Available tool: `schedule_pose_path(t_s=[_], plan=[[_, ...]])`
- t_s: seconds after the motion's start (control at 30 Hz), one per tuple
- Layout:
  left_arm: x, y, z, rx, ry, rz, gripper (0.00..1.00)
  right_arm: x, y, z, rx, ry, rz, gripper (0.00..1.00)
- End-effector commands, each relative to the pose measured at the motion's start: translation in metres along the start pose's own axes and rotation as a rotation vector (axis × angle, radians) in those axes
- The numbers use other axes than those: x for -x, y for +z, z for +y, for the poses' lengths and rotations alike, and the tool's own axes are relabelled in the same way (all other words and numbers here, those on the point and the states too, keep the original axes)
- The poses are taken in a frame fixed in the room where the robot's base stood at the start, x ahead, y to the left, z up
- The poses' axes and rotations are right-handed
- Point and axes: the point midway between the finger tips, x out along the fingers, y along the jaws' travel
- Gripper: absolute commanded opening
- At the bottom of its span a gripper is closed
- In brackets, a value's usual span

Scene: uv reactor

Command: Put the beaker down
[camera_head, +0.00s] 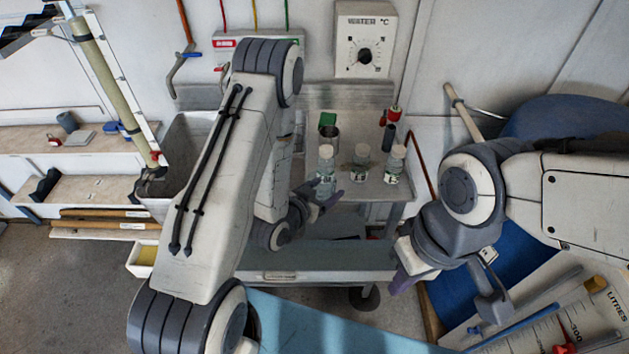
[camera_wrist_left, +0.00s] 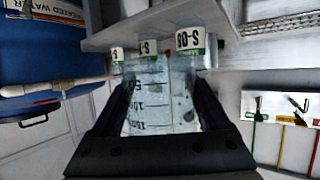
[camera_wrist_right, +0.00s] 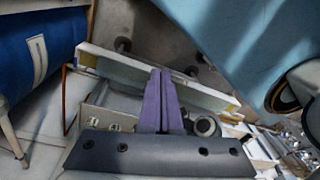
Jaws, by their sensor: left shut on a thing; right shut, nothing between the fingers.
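A clear beaker (camera_wrist_left: 160,108) with dark graduation marks is between the two dark fingers of my left gripper (camera_wrist_left: 162,100), which is shut on it. In the head view my left gripper (camera_head: 325,198) is at the front left part of the steel bench top (camera_head: 345,190), partly behind my own arm. The beaker there is small and overlaps the left bottle, and I cannot tell whether its base touches the bench. My right gripper (camera_wrist_right: 160,80) has its purple fingers together with nothing between them. In the head view it (camera_head: 403,282) hangs to the right of the bench, away from the beaker.
Three labelled, white-capped bottles stand on the bench: left (camera_head: 326,153), middle (camera_head: 361,160) and right (camera_head: 395,164). A water dial box (camera_head: 365,40) is on the wall. A blue drum (camera_head: 570,120) is at right.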

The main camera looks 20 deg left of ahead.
Motion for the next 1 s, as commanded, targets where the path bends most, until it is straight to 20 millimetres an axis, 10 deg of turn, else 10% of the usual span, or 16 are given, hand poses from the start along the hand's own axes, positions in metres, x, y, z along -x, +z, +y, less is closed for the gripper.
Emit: schedule_pose_path(t_s=[0.63,0.9,1.0], plan=[[-0.025,-0.026,0.114,-0.289,0.692,0.003,0.20,0.000,0.000,0.000,0.000,0.000,0.000,0.00],[-0.026,-0.027,0.120,-0.303,0.731,0.000,0.20,0.009,-0.029,0.004,0.141,0.006,-0.006,1.00],[-0.026,-0.027,0.120,-0.303,0.730,0.000,0.20,0.018,-0.063,0.009,0.307,0.012,-0.012,1.00]])
